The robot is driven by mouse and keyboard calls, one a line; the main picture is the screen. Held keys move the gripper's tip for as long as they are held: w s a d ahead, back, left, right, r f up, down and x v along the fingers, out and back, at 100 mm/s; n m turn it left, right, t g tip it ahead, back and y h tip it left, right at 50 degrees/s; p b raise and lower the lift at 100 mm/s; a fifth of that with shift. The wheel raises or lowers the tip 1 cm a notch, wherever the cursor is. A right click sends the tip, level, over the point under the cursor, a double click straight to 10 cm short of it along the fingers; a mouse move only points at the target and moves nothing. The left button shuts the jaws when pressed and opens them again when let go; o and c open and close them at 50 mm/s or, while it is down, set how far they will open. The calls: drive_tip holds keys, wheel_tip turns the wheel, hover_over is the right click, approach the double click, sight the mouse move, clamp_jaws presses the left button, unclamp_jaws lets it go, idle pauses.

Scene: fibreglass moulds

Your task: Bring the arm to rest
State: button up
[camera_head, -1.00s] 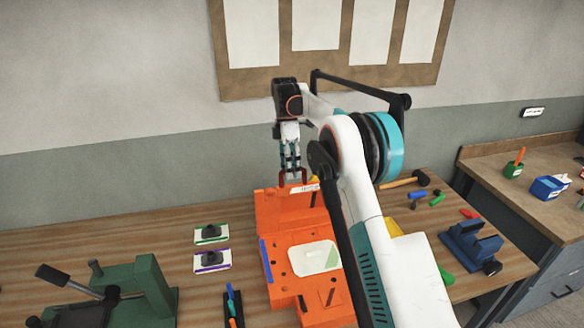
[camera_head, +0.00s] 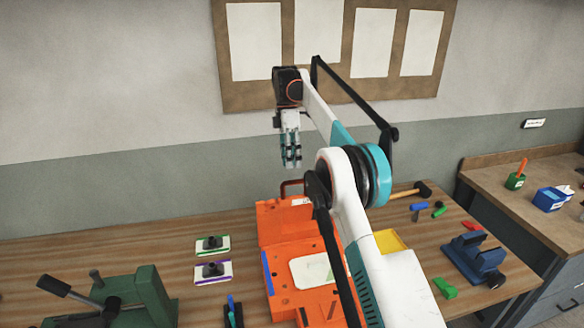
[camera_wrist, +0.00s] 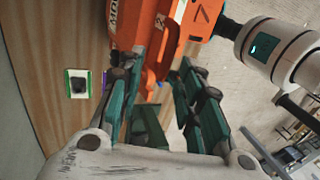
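My gripper (camera_head: 290,160) hangs pointing down above the back of the orange mould (camera_head: 283,262), clear of it. In the wrist view my gripper (camera_wrist: 160,70) has its teal-padded fingers spread apart, with nothing held between them. The dark red handle (camera_head: 284,188) at the mould's back edge stands just below the fingertips, with a gap between. The mould also shows in the wrist view (camera_wrist: 150,35). My arm is bent and raised over the bench, hiding the mould's right side.
The wooden bench (camera_head: 130,245) holds two small pads with dark knobs (camera_head: 212,245), a green clamp-like tool (camera_head: 150,285) at left, a mallet (camera_head: 422,190) and a blue vice (camera_head: 475,257) at right. A wall board with papers (camera_head: 328,95) is behind. The air around my gripper is clear.

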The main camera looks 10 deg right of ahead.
drive_tip(key=shift+r, duration=0.35)
drive_tip(key=s+r+m+t+b, duration=0.25)
drive_tip(key=s+m+b, duration=0.25)
drive_tip(key=s, duration=0.4)
drive_tip(key=s+r+m+t+b, duration=0.25)
drive_tip(key=s+m+b, duration=0.2)
drive_tip(key=s, duration=0.55)
drive_tip(key=s+f+m+t+b, duration=0.6)
drive_tip(key=s+f, duration=1.5)
drive_tip(key=s, duration=0.4)
drive_tip(key=m+b, duration=0.1)
drive_tip(key=m, duration=0.1)
drive_tip(key=shift+f+m, duration=0.3)
drive_tip(key=shift+m, duration=0.05)
